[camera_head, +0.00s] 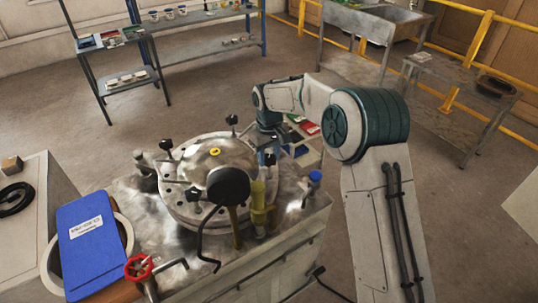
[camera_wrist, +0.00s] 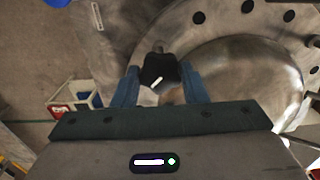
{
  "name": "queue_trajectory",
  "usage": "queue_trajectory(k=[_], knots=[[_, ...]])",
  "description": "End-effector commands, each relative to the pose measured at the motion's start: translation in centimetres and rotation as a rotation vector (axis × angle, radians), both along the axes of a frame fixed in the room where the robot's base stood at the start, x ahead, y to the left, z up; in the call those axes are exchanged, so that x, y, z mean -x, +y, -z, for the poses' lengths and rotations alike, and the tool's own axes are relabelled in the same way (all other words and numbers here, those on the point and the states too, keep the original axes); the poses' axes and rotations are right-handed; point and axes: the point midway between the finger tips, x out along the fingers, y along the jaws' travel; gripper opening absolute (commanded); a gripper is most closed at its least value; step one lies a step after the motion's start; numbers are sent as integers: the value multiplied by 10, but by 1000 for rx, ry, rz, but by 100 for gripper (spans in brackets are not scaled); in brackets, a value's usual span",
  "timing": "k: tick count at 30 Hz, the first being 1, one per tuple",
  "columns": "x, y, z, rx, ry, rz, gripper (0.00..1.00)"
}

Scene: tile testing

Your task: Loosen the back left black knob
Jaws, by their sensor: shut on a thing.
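A round metal lid (camera_head: 213,170) on the steel bench carries several black knobs around its rim. One black knob stands at the back left (camera_head: 166,145) and another at the back (camera_head: 232,120); both are free of my gripper. My gripper (camera_head: 268,150), with blue fingers, points down at the lid's right rim. It is shut on a black star-shaped knob (camera_wrist: 160,69), which sits between the fingers in the wrist view (camera_wrist: 159,82). The knob's stem is mostly hidden.
A large black round part (camera_head: 228,187) and a yellow-green fitting (camera_head: 260,207) rise at the lid's front. A blue-capped part (camera_head: 315,177) stands to the right.

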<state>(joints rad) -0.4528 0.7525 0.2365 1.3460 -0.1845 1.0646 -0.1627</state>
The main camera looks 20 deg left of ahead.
Motion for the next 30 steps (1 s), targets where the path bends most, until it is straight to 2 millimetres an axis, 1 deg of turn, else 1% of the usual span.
queue_trajectory(k=[8,9,11,19,22,26,30], knots=[[0,1,-2,-3,-3,-2,16],[0,1,-2,-3,-3,-2,45],[0,1,-1,-2,-2,-2,61],[0,0,-1,-1,-1,0,61],[0,1,-5,-2,-1,0,61],[-1,1,-23,-3,-4,0,61],[0,1,-54,-4,-5,0,61]])
